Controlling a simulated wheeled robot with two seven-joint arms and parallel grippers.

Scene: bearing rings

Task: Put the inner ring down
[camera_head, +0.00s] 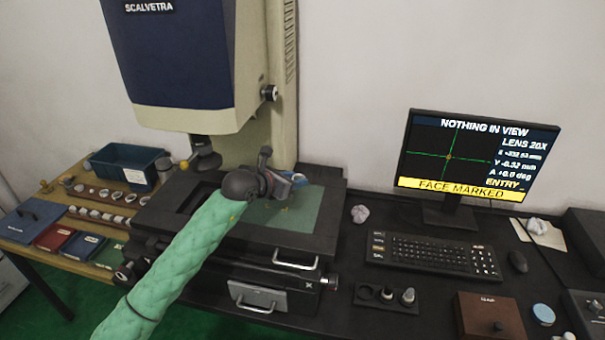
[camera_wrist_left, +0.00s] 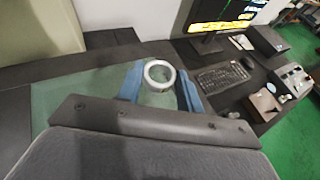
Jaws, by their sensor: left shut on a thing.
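The inner ring (camera_wrist_left: 160,74) is a pale metal ring, seen in the left wrist view between the two blue fingers. My left gripper (camera_wrist_left: 162,84) is shut on it and holds it over the glass stage plate (camera_wrist_left: 50,102). In the head view my left gripper (camera_head: 290,183) is over the green glass stage plate (camera_head: 295,215) of the measuring machine. The ring is hard to make out there. Whether the ring touches the glass cannot be told. My right gripper is in neither view.
The measuring machine's column and head (camera_head: 190,60) rise behind the stage. A wooden table at left holds a rack of rings (camera_head: 100,196) and a teal bin (camera_head: 125,165). The monitor (camera_head: 475,160) reads "NOTHING IN VIEW". A keyboard (camera_head: 430,254) lies at right. The plate's front part looks clear.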

